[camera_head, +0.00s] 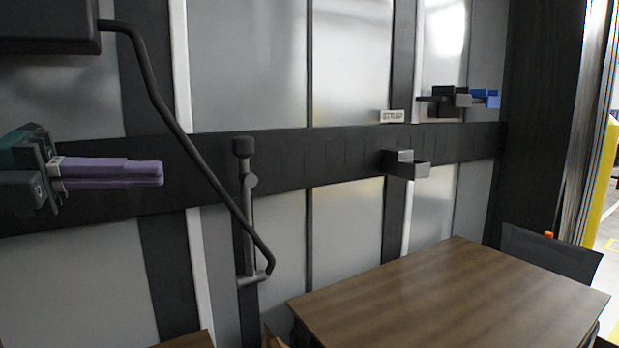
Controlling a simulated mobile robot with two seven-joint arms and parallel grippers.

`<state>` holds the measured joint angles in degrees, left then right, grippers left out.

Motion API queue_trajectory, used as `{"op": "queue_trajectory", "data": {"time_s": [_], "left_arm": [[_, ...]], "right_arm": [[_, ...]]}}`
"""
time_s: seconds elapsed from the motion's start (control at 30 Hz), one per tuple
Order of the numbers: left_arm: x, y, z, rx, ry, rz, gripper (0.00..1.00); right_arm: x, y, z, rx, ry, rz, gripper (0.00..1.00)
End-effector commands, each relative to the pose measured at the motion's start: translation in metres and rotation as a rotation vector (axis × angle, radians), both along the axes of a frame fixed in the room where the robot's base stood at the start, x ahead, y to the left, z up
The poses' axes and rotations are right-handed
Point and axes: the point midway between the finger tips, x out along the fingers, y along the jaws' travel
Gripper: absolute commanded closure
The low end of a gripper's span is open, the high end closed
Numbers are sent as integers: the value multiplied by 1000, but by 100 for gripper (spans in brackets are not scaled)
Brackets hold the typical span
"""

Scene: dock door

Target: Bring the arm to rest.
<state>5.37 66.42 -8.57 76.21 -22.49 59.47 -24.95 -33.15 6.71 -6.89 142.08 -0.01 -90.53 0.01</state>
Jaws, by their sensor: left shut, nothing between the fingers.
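My left gripper (158,173) comes in from the left edge, with a teal body and purple fingers. The fingers are shut with nothing between them and point to the right, in front of the dark wall band. They look clear of the black bent tube to their right, though the depth is hard to judge. My right gripper is out of view.
A black bent tube (175,128) runs from a dark box (45,25) to a grey upright bracket (248,225). A "STRAP" label (392,116) is above a grey holder (404,166). A black and blue fixture (458,100) is at upper right. A bare wooden table (450,295) fills the lower right.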

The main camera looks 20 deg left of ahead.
Motion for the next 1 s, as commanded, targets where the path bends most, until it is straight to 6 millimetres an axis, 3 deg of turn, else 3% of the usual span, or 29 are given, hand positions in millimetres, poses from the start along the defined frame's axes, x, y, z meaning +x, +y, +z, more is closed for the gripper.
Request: {"op": "queue_trajectory", "data": {"time_s": [0.17, 0.27, 0.43, 0.57, 0.67, 0.77, 1.0], "left_arm": [[2, -3, 2, -15, 5, 11, 100], [10, -11, 6, -71, 27, 67, 100], [33, -36, 16, -308, 159, 315, 100], [34, -48, 13, -536, 348, 581, 100], [19, -54, 4, -694, 526, 792, 100], [-11, -62, -7, -831, 733, 1007, 100], [-117, -98, -14, -1018, 1225, 1447, 100]], "right_arm": [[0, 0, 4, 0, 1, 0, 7], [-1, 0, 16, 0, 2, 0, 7], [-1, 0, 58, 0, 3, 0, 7], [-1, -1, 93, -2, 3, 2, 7], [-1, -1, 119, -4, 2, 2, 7], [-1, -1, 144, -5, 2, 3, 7], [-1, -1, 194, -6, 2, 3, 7]]}}
